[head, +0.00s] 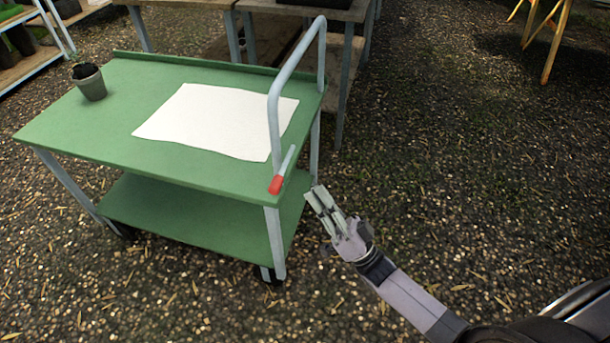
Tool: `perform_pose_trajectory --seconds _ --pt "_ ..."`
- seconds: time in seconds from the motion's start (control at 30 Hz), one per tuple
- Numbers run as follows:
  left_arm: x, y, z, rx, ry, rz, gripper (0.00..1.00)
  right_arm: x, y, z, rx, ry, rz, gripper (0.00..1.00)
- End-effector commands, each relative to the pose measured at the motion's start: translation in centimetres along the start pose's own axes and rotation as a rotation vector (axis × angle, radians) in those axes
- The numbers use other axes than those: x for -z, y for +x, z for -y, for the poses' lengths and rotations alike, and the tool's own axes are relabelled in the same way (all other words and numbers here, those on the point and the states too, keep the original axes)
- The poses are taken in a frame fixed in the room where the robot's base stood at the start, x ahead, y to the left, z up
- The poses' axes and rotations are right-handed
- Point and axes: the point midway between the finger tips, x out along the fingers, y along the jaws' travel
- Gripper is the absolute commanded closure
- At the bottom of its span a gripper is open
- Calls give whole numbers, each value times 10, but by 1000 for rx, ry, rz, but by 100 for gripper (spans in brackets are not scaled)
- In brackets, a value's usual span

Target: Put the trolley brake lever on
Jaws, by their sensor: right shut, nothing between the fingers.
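The trolley (190,183) is green with two shelves and pale grey legs, and stands on gravel in the left half of the head view. Its grey push handle (278,112) rises at the right end. The brake lever (283,171) is a short grey bar with a red grip, at the near right corner by the handle's foot. The red end points down and toward me. My right gripper (318,198) is shut and empty, just right of the lever and a little lower in the picture, apart from it. My left gripper is not in view.
A white sheet (215,120) lies on the trolley top, and a small potted plant (89,82) stands at its far left corner. Benches (300,12) stand behind the trolley. Wooden trestle legs (547,40) are at the upper right. The gravel on the right is clear.

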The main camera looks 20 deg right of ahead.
Motion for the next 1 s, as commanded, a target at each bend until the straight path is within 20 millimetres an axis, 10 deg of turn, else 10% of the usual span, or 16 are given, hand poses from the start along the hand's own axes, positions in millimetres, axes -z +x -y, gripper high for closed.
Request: perform_pose_trajectory --seconds 0.3,1.0 --pt "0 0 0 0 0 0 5 0 -37 1 2 -1 0 100" --pt "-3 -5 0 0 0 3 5 -10 -44 -11 -71 -30 49 100"
